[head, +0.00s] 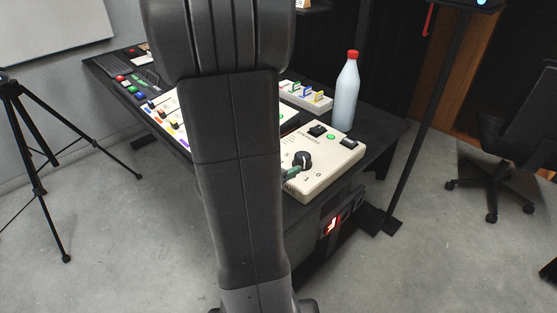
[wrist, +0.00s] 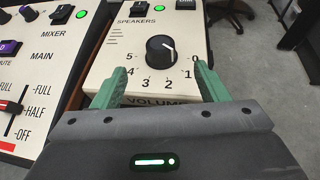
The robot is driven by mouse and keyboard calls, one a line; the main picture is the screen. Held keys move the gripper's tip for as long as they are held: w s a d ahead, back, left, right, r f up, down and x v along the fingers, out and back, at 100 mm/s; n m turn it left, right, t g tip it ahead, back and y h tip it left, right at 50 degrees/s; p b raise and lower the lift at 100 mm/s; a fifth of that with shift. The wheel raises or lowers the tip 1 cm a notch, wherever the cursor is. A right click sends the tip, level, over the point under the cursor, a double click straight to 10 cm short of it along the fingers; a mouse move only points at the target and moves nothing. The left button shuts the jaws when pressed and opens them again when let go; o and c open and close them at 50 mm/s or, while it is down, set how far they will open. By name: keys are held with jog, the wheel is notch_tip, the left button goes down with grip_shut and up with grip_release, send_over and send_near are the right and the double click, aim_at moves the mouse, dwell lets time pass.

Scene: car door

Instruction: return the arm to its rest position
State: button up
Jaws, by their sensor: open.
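My gripper (wrist: 160,90) shows in the wrist view with its two green fingers apart. The fingers stand to either side of the black volume knob (wrist: 161,52) on the cream speakers panel (wrist: 112,62), near its front edge. The knob's white mark points to the right, toward the 0. I cannot tell whether the fingers touch the panel. In the head view my arm (head: 238,150) rises large through the middle and hides part of the desk. A green finger shows at the lower left of the knob (head: 302,160) there.
The dark desk (head: 385,130) carries the panels and a white bottle with a red cap (head: 346,92). A mixer panel (wrist: 50,60) lies left of the speakers panel. A tripod (head: 40,130), a dark post (head: 425,110) and an office chair (head: 505,150) stand around. Grey floor is open at the right.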

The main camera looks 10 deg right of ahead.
aim_at(302, 156)
jog(key=b+x, duration=0.2)
jog(key=x, duration=1.2)
jog(key=shift+s+a, duration=0.1)
jog(key=shift+s, duration=0.05)
